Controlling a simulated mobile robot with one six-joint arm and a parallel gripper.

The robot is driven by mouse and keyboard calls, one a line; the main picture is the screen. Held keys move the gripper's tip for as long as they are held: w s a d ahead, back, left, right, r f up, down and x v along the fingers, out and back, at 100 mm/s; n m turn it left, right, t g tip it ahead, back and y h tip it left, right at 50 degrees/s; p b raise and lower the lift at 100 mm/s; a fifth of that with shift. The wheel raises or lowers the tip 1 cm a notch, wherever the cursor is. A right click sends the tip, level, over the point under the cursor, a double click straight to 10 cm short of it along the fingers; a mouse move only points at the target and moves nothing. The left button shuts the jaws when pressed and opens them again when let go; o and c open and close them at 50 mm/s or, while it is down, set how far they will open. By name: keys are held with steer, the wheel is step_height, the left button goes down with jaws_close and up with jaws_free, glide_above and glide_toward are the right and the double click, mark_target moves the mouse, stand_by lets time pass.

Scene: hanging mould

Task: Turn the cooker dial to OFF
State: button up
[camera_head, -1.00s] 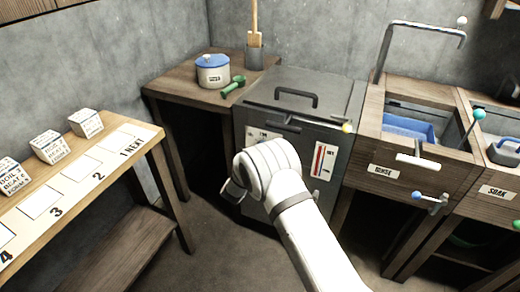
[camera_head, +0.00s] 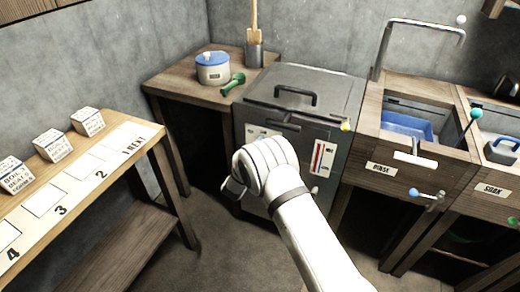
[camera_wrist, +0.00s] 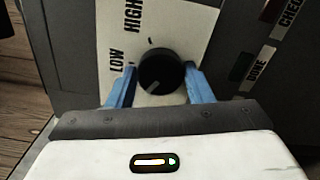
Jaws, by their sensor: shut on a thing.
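The cooker dial (camera_wrist: 162,66) is a round black knob on a pale plate (camera_wrist: 185,25) marked LOW and HIGH. A light pointer line on the dial points down and to the left in the wrist view. No OFF mark shows; the lower part of the plate is hidden behind my gripper. My gripper (camera_wrist: 160,76) is shut on the dial, with one blue finger on each side of it. In the head view my white arm and wrist cover the dial on the front of the grey cooker (camera_head: 300,95).
To the right of the dial are panels marked CHECK (camera_wrist: 290,15) and DONE (camera_wrist: 258,68). A RINSE basin (camera_head: 405,125) stands right of the cooker. A side table with a blue-lidded pot (camera_head: 213,68) stands left. A numbered bench (camera_head: 85,180) is at far left.

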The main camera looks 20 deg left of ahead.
steer(key=o, duration=1)
steer(key=s, duration=0.7)
steer(key=shift+s+a+p, duration=0.35)
steer(key=shift+s, duration=0.05)
